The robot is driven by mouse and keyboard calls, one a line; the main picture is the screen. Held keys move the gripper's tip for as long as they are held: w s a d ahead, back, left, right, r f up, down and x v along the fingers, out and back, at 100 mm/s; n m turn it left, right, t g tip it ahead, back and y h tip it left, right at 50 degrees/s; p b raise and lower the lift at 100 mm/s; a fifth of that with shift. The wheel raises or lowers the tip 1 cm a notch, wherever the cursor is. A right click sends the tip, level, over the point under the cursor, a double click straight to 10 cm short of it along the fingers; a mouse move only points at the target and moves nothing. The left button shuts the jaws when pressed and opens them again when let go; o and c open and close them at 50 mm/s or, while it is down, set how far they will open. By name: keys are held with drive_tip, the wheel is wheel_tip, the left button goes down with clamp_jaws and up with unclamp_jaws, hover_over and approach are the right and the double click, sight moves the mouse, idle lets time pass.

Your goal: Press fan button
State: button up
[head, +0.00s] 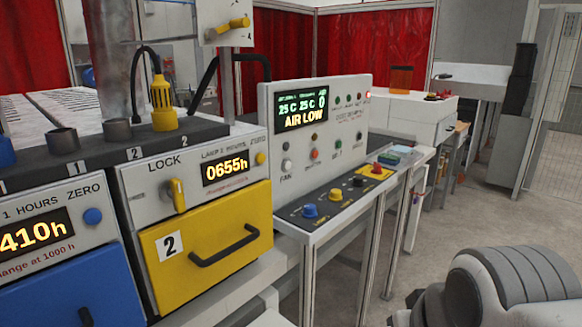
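The fan button is a small pale round button (287,165) with the label FAN under it. It sits at the lower left of the white control panel (349,99), below the panel's lit screen (301,111), which reads "AIR LOW". Nothing covers the button or touches it. Part of my grey arm shows at the bottom right, well apart from the panel. My gripper's fingers are not in view.
Left of the panel stands a lamp unit with a yellow drawer (206,247) and projecting black handle. A sloped console with a blue knob (309,211) and a red emergency button (377,168) juts out below the panel. Open floor (425,240) lies to the right.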

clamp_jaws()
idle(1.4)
